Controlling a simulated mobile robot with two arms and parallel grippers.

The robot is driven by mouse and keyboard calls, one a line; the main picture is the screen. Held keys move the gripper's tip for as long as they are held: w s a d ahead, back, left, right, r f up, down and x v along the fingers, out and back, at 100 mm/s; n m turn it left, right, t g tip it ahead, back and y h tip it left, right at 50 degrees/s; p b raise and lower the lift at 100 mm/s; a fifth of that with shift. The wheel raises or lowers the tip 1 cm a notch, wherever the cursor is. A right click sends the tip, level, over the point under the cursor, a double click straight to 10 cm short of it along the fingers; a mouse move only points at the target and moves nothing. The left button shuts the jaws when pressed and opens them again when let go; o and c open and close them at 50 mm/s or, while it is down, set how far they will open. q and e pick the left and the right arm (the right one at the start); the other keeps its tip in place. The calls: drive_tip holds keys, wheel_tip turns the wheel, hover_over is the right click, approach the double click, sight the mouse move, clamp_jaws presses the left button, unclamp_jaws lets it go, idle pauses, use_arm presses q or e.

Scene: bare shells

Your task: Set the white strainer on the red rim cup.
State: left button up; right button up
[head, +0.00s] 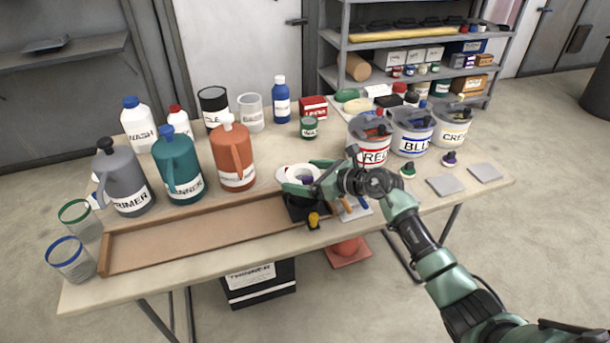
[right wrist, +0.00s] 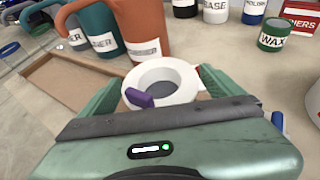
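The white strainer (right wrist: 165,80) is a round white ring with a purple tab (right wrist: 140,98). In the right wrist view it lies between the green fingers of my right gripper (right wrist: 160,88). The fingers are spread about as wide as the ring; whether they press on it is unclear. In the head view the strainer (head: 293,172) shows partly behind my right gripper (head: 304,180), near the tray's right end. I cannot make out the red rim cup; a small red patch shows beside the right finger in the wrist view. My left gripper is out of view.
A shallow brown tray (head: 200,243) runs along the table's front. A green-rim cup (head: 80,220) and blue-rim cup (head: 70,260) stand at its left. Jugs, including the orange jug (head: 232,155), stand behind it. Labelled paint cans (head: 370,142) stand at right.

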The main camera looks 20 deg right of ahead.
drive_tip(key=shift+r, duration=0.15)
drive_tip(key=shift+r+p, duration=0.35)
drive_tip(key=b+v, duration=0.1)
drive_tip(key=v, duration=1.1)
